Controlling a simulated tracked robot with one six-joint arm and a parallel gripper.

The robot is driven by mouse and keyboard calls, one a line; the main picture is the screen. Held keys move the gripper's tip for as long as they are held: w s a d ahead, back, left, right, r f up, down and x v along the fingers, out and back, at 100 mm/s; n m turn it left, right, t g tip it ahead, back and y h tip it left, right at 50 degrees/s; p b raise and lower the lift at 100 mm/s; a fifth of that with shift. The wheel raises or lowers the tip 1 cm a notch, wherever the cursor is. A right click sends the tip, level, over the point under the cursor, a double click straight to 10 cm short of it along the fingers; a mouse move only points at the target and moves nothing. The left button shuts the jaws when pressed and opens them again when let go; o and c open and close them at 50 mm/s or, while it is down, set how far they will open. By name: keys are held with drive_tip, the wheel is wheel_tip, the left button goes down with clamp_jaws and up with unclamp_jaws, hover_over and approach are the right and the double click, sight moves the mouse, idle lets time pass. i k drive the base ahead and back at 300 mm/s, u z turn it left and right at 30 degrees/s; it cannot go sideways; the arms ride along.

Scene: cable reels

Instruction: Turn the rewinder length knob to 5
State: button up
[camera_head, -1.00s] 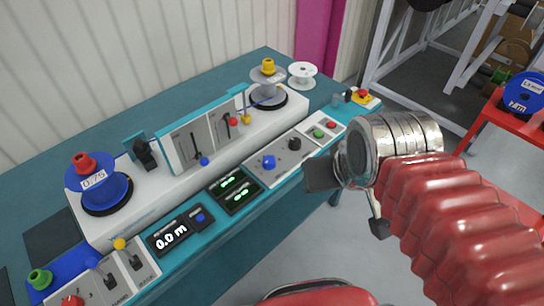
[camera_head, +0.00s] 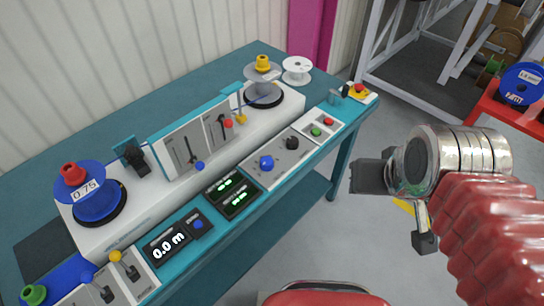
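The rewinder (camera_head: 115,222) is a white and teal bench machine on a teal table. Its length display (camera_head: 165,243) reads 0.0 m, with a small blue knob (camera_head: 198,224) beside it. A larger blue knob (camera_head: 266,162) and a black knob (camera_head: 292,143) sit on the grey front panel. I cannot read their scales or tell which one is the length knob. My gripper (camera_head: 398,210) is to the right of the table, over the floor, apart from the knobs. Its two dark fingers stand apart with nothing visible between them.
A blue reel (camera_head: 98,203) labelled 0.75 sits at the machine's left, a grey reel (camera_head: 262,92) at its right. Several levers rise from the front left. Red and green buttons (camera_head: 318,131) are on the right panel. A red stand (camera_head: 505,108) is at the far right.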

sight(266, 164)
drive_tip(key=z, duration=0.05)
drive_tip(key=k, duration=1.05)
drive_tip(key=u, duration=0.45)
drive_tip(key=i, duration=1)
drive_tip(key=u, duration=0.05)
